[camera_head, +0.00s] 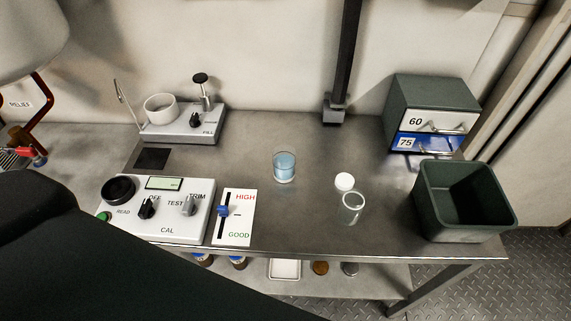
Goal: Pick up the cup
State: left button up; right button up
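A clear cup (284,167) with light blue liquid stands upright near the middle of the metal table (300,225). A white, open round cup-like vessel (160,109) sits on the grey device marked FILL (184,130) at the back left. I cannot tell for sure which one the task calls the cup. A dark link of my own arm crosses the lower left of the view. Neither of my grippers shows, and nothing is seen touching either vessel.
A clear jar (351,208) stands beside a white lid (344,182). A dark green bin (464,205) and a drawer cabinet (430,112) stand at the right. A control box (158,215) and a HIGH/GOOD slider panel (234,217) lie front left. A black post (345,60) stands behind.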

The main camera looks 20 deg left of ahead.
aim_at(284, 157)
jog(key=l+u, duration=0.65)
jog(key=k+l, duration=0.05)
jog(key=l, duration=0.05)
